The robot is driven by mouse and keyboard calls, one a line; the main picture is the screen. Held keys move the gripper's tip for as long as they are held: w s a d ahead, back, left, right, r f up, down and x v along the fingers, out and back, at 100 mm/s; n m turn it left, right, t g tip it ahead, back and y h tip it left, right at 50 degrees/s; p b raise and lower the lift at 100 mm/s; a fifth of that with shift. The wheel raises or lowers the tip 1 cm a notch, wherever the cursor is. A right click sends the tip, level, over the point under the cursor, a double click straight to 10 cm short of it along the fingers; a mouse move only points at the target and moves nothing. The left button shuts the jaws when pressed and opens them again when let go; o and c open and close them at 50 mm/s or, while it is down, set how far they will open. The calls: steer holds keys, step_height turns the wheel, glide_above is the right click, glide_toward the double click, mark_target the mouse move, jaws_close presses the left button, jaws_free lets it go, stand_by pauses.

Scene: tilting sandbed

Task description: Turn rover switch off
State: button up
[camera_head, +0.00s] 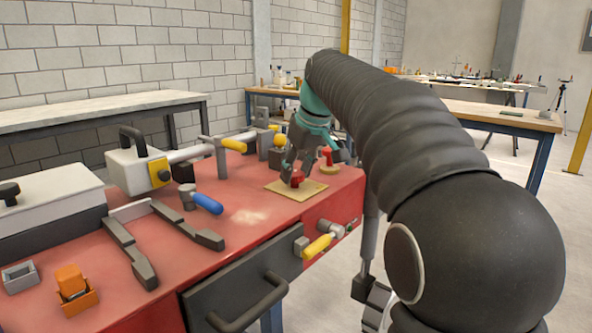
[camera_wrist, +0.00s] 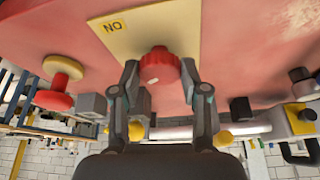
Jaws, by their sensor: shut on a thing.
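The rover switch is a red round knob (camera_wrist: 160,68) with a small pale mark, on a yellow plate (camera_wrist: 185,25). The plate carries a label (camera_wrist: 114,27) that reads "ON" upside down in the wrist view. My gripper (camera_wrist: 160,75) has a finger on each side of the knob and is shut on it. In the head view, my gripper (camera_head: 293,172) points down onto the red knob (camera_head: 298,177) on the yellow plate (camera_head: 282,191) at the right end of the red bench top.
A red knob on a yellow base (camera_head: 328,162) stands close beside the plate. A yellow-handled valve (camera_head: 318,246) is on the bench front. A blue-handled valve (camera_head: 207,203), a grey fork-shaped piece (camera_head: 130,245) and an orange switch (camera_head: 71,284) lie to the left.

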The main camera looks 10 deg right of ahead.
steer(key=shift+f+n+g+y, duration=0.1)
steer(key=shift+n+g+y, duration=0.2)
steer(key=shift+n, duration=0.8)
steer(key=o, duration=1.1)
steer(key=shift+o, duration=0.2)
steer(key=shift+d, duration=0.1)
steer(key=v, duration=1.2)
